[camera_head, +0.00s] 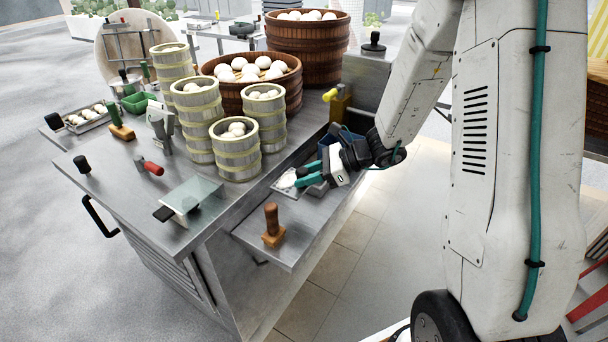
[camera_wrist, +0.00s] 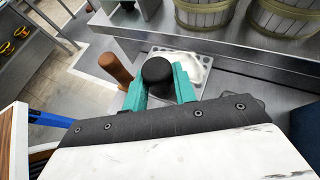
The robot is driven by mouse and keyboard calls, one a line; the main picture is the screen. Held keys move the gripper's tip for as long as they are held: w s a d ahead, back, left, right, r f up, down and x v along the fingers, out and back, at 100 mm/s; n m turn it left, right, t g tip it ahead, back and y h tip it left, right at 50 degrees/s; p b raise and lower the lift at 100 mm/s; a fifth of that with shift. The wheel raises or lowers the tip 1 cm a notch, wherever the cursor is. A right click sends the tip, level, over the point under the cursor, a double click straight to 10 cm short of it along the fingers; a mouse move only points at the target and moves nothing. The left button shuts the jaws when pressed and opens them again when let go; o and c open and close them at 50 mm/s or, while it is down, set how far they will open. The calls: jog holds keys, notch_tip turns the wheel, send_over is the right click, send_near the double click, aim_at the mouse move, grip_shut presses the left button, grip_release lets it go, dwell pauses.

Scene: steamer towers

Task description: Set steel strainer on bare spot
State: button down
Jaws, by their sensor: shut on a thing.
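My gripper (camera_head: 305,176) has teal fingers and is low over the lower side shelf (camera_head: 302,228) of the steel cart. In the wrist view my gripper (camera_wrist: 158,90) is shut on a black rounded handle (camera_wrist: 157,71). The part below this handle is hidden by the fingers, so I cannot tell whether it is the steel strainer. Just beyond it is a grey dotted-rim tray (camera_wrist: 208,77) with white stuff in it; the tray also shows beside the gripper in the head view (camera_head: 282,189). Bare steel shows on the shelf around the tray.
A brown wooden-handled stamp (camera_head: 272,226) stands on the shelf near its front end; it also shows left of the fingers in the wrist view (camera_wrist: 115,68). Several bamboo steamer towers (camera_head: 237,150) stand on the main top.

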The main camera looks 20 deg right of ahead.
jog(key=shift+f, duration=3)
jog(key=shift+f, duration=0.5)
jog(key=c, duration=1.1)
grip_release()
jog(key=shift+o, duration=0.2)
jog(key=v, duration=0.7)
jog(key=shift+s+d+r, duration=0.15)
jog(key=shift+d+r, duration=0.1)
jog(key=shift+d, duration=0.05)
jog(key=shift+v, duration=2.2)
